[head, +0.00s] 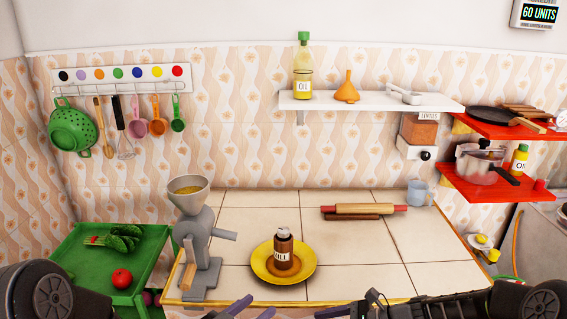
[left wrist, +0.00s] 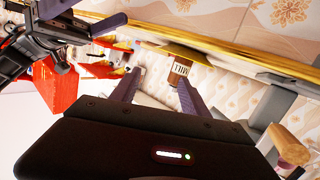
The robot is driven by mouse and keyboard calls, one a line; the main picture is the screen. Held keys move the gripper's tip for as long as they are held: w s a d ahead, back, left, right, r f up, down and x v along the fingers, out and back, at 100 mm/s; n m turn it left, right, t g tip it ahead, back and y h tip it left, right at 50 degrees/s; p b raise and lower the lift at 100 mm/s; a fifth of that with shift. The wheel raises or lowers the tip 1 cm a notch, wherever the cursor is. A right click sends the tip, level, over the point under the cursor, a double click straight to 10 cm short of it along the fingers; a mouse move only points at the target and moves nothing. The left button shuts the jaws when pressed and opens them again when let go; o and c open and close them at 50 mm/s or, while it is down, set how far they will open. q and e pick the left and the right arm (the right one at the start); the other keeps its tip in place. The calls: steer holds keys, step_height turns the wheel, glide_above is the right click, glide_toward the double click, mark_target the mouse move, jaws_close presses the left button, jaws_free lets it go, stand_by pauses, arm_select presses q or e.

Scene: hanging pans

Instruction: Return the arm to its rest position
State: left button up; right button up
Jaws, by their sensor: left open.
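My left gripper (head: 256,308) shows at the bottom edge of the head view, in front of the counter, with its purple fingers spread apart. In the left wrist view the left gripper (left wrist: 160,77) is open, and nothing is between its fingers. Beyond the fingertips is a brown mill bottle (left wrist: 179,68). The bottle (head: 283,253) stands upright on a yellow plate (head: 305,272), apart from the gripper. My right gripper (head: 345,308) is partly visible low in the head view; its finger opening is unclear.
A grey grinder (head: 199,252) stands at the counter's left. A rolling pin (head: 364,209) lies farther back. Utensils, including a green colander (head: 74,128), hang from a wall rack (head: 105,76). A green crate (head: 75,246) is at left, red shelves (head: 478,190) at right. The counter's middle is mostly clear.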

arm_select(q)
steer(key=s+a+f+n+g+y, duration=0.1)
steer(key=s+f+n+g+y, duration=0.2)
steer(key=f, duration=0.6)
steer(key=s+a+f+n+g+y, duration=0.1)
steer(key=s+f+n+g, duration=0.1)
steer(key=s+f, duration=0.55)
steer(key=s+f+n+g, duration=0.1)
steer(key=s+f+g, duration=0.2)
steer(key=s+f, duration=0.2)
steer(key=s+d+f+n+g+y, duration=0.1)
steer(key=s+f+g, duration=0.3)
steer(key=s, duration=0.8)
step_height(320, 180, down, 2)
steer(key=shift+d+f+n, duration=0.15)
steer(key=shift+n, duration=0.35)
arm_select(e)
steer(key=s+a+f+n+g+h, duration=0.1)
steer(key=s+f+n+h, duration=0.2)
steer(key=s+f+n, duration=0.6)
steer(key=s+a+f+n+g+h, duration=0.1)
steer(key=s+f+n+h, duration=0.3)
steer(key=s, duration=1.3)
step_height(320, 180, down, 7)
steer(key=n, duration=0.4)
steer(key=shift+s+a+f+n+h, duration=0.2)
steer(key=shift+s+n+h, duration=0.1)
steer(key=shift+n, duration=0.1)
